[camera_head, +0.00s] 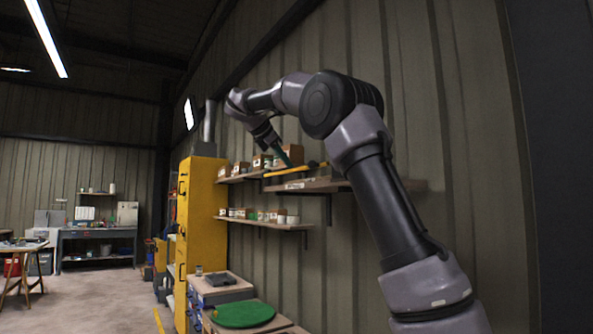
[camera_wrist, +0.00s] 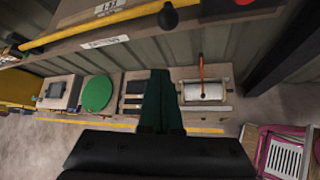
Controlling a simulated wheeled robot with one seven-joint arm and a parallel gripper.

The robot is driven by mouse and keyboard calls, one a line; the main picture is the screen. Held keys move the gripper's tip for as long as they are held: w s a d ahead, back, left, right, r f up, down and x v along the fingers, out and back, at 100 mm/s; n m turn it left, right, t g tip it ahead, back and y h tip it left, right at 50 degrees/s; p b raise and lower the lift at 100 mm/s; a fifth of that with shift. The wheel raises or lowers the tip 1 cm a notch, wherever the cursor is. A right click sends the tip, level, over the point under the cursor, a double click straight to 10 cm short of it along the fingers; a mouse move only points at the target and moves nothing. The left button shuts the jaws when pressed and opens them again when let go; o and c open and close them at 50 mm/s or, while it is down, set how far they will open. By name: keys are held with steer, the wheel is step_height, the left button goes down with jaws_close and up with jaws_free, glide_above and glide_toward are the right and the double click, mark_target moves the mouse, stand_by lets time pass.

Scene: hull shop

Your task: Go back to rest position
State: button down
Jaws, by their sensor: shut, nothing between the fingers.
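My arm reaches up and to the left in the head view, and my gripper (camera_head: 283,156) is at the upper wall shelf, in front of a brown box there. In the wrist view my gripper (camera_wrist: 161,75) shows as two dark green fingers pressed together with nothing between them. The fingers point over the low work surface, seen from above. A yellow-handled tool (camera_head: 290,171) lies along the front of the upper shelf (camera_head: 315,186), close by the fingers in the head view. I cannot tell whether they touch.
A lower shelf (camera_head: 280,225) holds several small cans. A tall yellow cabinet (camera_head: 203,215) stands left of the shelves. Below are a round green mat (camera_head: 243,314) and, in the wrist view, a white roll (camera_wrist: 203,92) and a pink crate (camera_wrist: 285,155). Open floor (camera_head: 105,295) lies left.

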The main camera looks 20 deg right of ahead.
steer(key=s+d+f+m+y, duration=0.3)
steer(key=s+f+m, duration=0.1)
steer(key=s, duration=0.4)
steer(key=s+d+f+m+y, duration=0.3)
steer(key=s+f+m, duration=0.15)
steer(key=s, duration=0.35)
steer(key=s+a+f+m+y, duration=0.1)
steer(key=s+f+m+y, duration=0.1)
steer(key=s+f+m, duration=0.5)
steer(key=s+a+f+m+t+y, duration=0.1)
steer(key=s+a+f+m+y, duration=0.1)
steer(key=s+f+m, duration=0.6)
steer(key=s+f, duration=0.1)
steer(key=s, duration=0.3)
steer(key=shift+s+f+y, duration=0.15)
steer(key=shift+s+y, duration=0.05)
steer(key=shift+y, duration=0.2)
